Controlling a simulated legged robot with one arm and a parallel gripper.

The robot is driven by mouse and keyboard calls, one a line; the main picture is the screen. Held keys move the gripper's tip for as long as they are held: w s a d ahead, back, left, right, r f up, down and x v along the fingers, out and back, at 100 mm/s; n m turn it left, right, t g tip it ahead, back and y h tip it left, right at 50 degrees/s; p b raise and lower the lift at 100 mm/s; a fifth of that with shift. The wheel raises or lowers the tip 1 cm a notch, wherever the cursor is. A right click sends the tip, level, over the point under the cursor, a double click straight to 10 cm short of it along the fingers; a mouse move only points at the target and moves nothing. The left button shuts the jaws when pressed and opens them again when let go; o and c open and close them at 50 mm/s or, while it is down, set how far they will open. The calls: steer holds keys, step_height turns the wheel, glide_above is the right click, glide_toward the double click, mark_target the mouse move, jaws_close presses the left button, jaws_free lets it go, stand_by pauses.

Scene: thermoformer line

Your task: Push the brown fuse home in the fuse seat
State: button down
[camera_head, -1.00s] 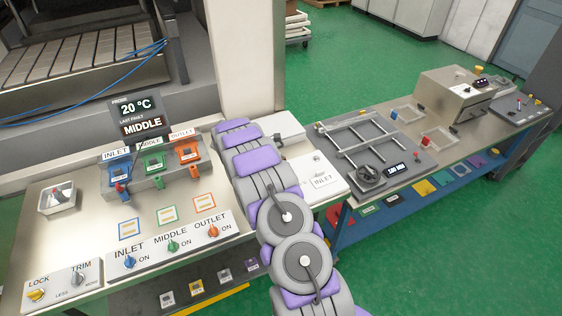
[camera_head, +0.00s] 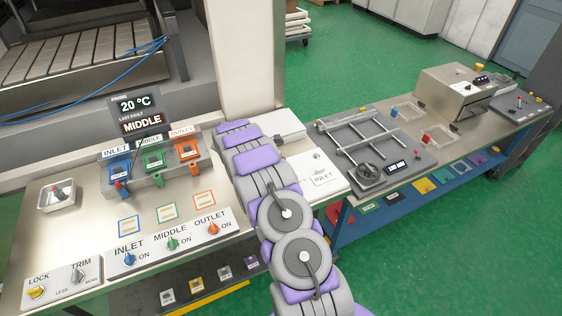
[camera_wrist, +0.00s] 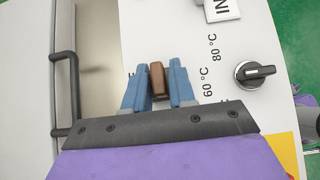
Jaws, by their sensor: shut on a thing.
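The brown fuse (camera_wrist: 157,79) shows in the wrist view, upright between the two blue fingers of my gripper (camera_wrist: 158,86). The gripper is shut on it. The fuse and fingers are over the edge between a metal surface and a white panel (camera_wrist: 215,50) marked 60 °C and 80 °C. The fuse seat cannot be made out; the fingers and the dark gripper body cover the area in front. In the head view my own arm hides the gripper and the fuse.
A black knob (camera_wrist: 254,72) stands to the right of the gripper and a dark bar handle (camera_wrist: 66,92) to the left. In the head view, the blue, green and orange blocks (camera_head: 154,157) stand left of my arm, and a grey frame fixture (camera_head: 375,150) right of it.

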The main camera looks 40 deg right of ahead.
steer(key=shift+f, duration=0.1)
steer(key=c, duration=1)
jaws_free()
steer(key=shift+o, duration=0.8)
steer(key=shift+w+a+r, duration=0.1)
steer(key=shift+a+r, duration=0.1)
steer(key=shift+a, duration=0.05)
steer(key=v, duration=1.6)
steer(key=shift+a+r, duration=0.2)
steer(key=shift+r, duration=0.05)
steer(key=shift+w+r, duration=0.1)
